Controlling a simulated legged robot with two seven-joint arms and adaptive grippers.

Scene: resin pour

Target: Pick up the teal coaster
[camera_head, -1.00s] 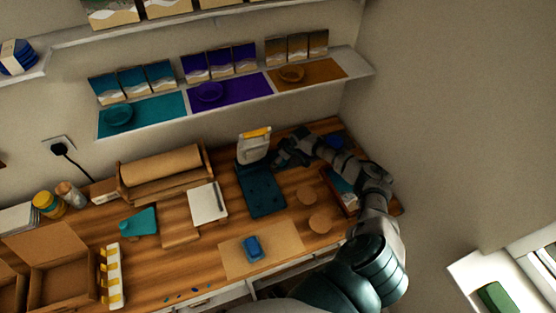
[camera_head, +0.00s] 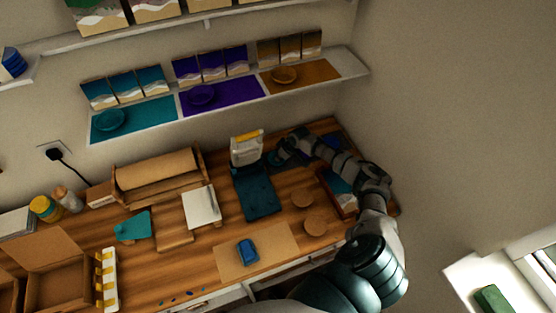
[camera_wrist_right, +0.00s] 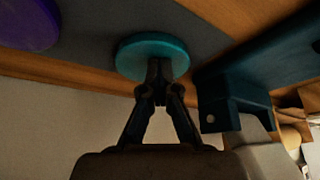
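The teal coaster (camera_wrist_right: 138,57) is a round disc in the right wrist view, lying on a dark grey surface. My right gripper (camera_wrist_right: 159,70) has its fingertips close together, overlapping the near rim of the coaster in the picture. Whether they touch it or have a small gap between them is unclear. In the head view my right gripper (camera_head: 281,156) is at the back of the desk, right of a white container with a yellow top (camera_head: 246,148). The coaster cannot be made out there. My left gripper is out of view.
A purple disc (camera_wrist_right: 28,22) lies left of the coaster in the wrist view. A dark teal stand (camera_wrist_right: 235,100) is close on the right.

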